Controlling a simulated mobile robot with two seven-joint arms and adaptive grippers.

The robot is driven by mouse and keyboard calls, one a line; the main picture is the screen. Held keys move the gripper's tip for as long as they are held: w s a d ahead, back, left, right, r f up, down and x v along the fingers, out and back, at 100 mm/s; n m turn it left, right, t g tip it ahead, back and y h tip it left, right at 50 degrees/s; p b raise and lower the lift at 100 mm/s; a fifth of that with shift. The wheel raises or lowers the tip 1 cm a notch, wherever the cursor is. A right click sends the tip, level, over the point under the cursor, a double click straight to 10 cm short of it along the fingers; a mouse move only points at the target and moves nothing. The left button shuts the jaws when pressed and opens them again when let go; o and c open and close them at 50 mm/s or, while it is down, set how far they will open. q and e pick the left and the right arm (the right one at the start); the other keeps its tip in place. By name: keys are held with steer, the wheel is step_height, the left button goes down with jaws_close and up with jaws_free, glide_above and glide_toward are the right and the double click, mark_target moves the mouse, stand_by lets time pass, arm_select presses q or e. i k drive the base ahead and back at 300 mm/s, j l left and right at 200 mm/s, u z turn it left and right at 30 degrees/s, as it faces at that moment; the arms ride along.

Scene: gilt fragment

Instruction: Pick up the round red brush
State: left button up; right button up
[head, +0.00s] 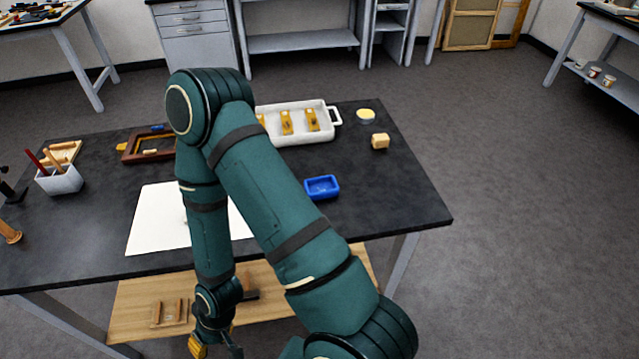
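A red-handled stick (36,161), which may be the round red brush, leans in a white square cup (60,182) at the left of the dark table (400,205). A tan-handled stick (52,160) stands beside it. Their lower ends are hidden in the cup, so I cannot tell a brush head. My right arm comes in from the lower right and bends down over the table's front edge. Its gripper (215,347) is at the bottom edge, partly cut off, well away from the cup. I cannot tell how far its fingers are apart. My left gripper is not in view.
A wooden shelf (130,310) lies below. The table's right front is clear.

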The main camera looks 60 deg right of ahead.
mark_target(34, 158)
steer(key=z, duration=1.95)
steer(key=j+u, duration=0.2)
steer(key=j, duration=0.4)
steer(key=j+u, duration=0.25)
steer(key=j, duration=0.3)
steer(key=i+j+u, duration=0.2)
steer(key=j, duration=0.35)
steer(key=j+u, duration=0.2)
steer(key=j, duration=0.4)
steer(key=l+z, duration=0.2)
steer(key=l, duration=1.25)
